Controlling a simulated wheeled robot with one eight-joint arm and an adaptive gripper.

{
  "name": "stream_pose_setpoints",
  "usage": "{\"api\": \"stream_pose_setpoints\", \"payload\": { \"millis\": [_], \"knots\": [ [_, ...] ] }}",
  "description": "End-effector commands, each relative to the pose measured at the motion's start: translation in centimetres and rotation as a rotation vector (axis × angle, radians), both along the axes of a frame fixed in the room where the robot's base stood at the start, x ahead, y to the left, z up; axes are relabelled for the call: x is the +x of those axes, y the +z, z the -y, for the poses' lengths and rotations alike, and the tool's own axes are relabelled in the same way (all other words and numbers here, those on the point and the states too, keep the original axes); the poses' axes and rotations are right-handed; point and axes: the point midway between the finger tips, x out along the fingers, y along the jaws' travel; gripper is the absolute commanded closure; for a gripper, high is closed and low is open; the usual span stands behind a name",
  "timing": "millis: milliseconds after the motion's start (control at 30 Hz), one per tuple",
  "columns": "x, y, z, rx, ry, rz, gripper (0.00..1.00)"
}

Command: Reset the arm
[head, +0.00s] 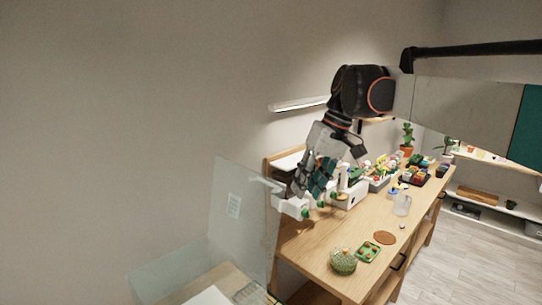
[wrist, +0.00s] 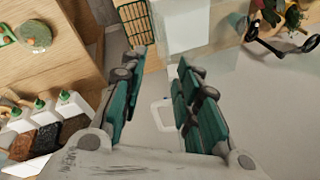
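My gripper (head: 306,192) hangs from my bent arm over the far left end of the wooden bench in the head view. In the wrist view, my gripper (wrist: 162,60) has its two teal-padded fingers apart, with a clear gap between them. Nothing shows held in the gap; pale floor and a white-edged shape lie beyond it. In the head view the fingers overlap white items on the bench behind them, and I cannot tell whether they touch.
The wooden bench (head: 340,228) carries a cactus bowl (head: 343,262), a green tray (head: 368,251), a brown round mat (head: 386,238) and a clear jug (head: 402,204). A clear panel (head: 238,225) stands left of the bench. White bottles (wrist: 72,104) with green caps show beside my gripper.

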Motion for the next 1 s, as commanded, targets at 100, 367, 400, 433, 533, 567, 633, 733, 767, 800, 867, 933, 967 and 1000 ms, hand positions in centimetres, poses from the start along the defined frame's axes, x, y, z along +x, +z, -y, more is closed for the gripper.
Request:
{"api": "stream_pose_setpoints", "payload": {
  "millis": [100,367,400,433,533,567,633,733,767,800,867,933,967,1000],
  "knots": [
    [-3.1,-2.5,1.4,-0.032,-0.057,0.052,0.7],
    [-9.8,-8.1,4.4,-0.097,-0.177,0.175,0.7],
    [-10.8,-9.1,4.9,-0.105,-0.195,0.196,0.7],
    [-11.6,-9.9,5.2,-0.111,-0.208,0.211,0.7],
    [-14.1,-12.7,6.3,-0.131,-0.25,0.26,0.7],
    [-14.9,-13.6,6.6,-0.138,-0.261,0.277,0.7],
    [-16.7,-15.7,7.3,-0.151,-0.29,0.312,0.7],
    [-19.1,-19.0,8.3,-0.167,-0.328,0.365,0.7],
    [-19.9,-20.0,8.6,-0.172,-0.338,0.38,0.7],
    [-20.8,-21.3,9.0,-0.178,-0.352,0.401,0.7],
    [-22.0,-23.2,9.5,-0.187,-0.372,0.43,0.7],
    [-23.2,-25.2,10.0,-0.194,-0.391,0.461,0.7],
    [-23.7,-25.9,10.2,-0.197,-0.398,0.472,0.7],
    [-24.2,-26.8,10.4,-0.199,-0.406,0.486,0.7]
  ]
}}
